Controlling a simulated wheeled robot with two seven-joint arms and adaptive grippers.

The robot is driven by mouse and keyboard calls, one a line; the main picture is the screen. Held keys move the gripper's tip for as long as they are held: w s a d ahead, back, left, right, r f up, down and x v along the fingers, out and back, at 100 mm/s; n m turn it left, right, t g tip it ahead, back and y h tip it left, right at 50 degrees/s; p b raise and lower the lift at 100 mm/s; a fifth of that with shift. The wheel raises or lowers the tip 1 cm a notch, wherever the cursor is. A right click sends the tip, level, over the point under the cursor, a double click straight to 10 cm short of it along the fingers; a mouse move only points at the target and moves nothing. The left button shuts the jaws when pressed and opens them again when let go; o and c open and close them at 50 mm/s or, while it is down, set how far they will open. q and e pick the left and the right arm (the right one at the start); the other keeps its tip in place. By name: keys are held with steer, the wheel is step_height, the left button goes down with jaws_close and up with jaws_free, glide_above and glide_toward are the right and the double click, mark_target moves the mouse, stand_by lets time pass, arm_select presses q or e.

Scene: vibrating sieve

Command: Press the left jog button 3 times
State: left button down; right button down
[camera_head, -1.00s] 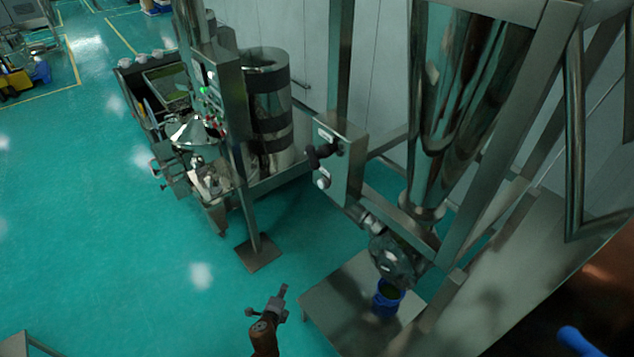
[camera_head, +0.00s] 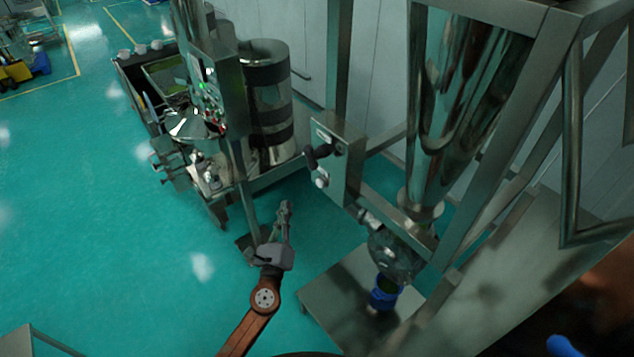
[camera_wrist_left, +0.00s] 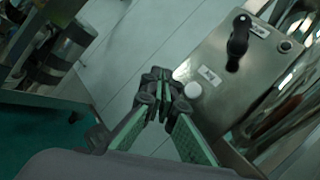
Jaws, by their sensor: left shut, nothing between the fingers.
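A steel control box (camera_head: 343,165) on the sieve frame carries a black handle (camera_head: 319,154) and a round white button (camera_head: 321,182) below it. In the left wrist view the box shows the black handle (camera_wrist_left: 238,42), the white button (camera_wrist_left: 193,90) and small labels beside them. The labels are too small to read, so I cannot tell for certain which is the left jog button. My left gripper (camera_head: 286,207) is shut and empty, left of and below the box in the head view. In the wrist view its fingertips (camera_wrist_left: 157,82) are left of the white button, apparently apart from it. The right gripper is not in view.
A steel hopper (camera_head: 470,110) stands right of the box, with a blue container (camera_head: 385,294) under its outlet on a steel platform (camera_head: 335,290). Another machine (camera_head: 267,100) with a lit panel stands behind left. The green floor (camera_head: 90,220) at left is clear.

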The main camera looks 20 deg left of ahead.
mark_target(320, 183)
arm_select(q)
steer(key=r, duration=0.2)
steer(key=shift+s+d+r+m+t, duration=0.1)
steer(key=shift+s+r+m+t, duration=0.2)
steer(key=shift+s, duration=0.05)
steer(key=w+d, duration=0.4)
steer(key=w, duration=0.3)
steer(key=shift+w+d, duration=0.25)
steer(key=shift+w, duration=0.1)
steer(key=shift+w, duration=0.1)
stand_by(1.3)
steer(key=shift+w+d, duration=0.2)
steer(key=shift+w, duration=0.15)
steer(key=shift+w+d, duration=0.25)
steer(key=shift+w, duration=0.15)
stand_by(0.9)
steer(key=shift+s+a, duration=0.5)
steer(key=shift+s, duration=0.3)
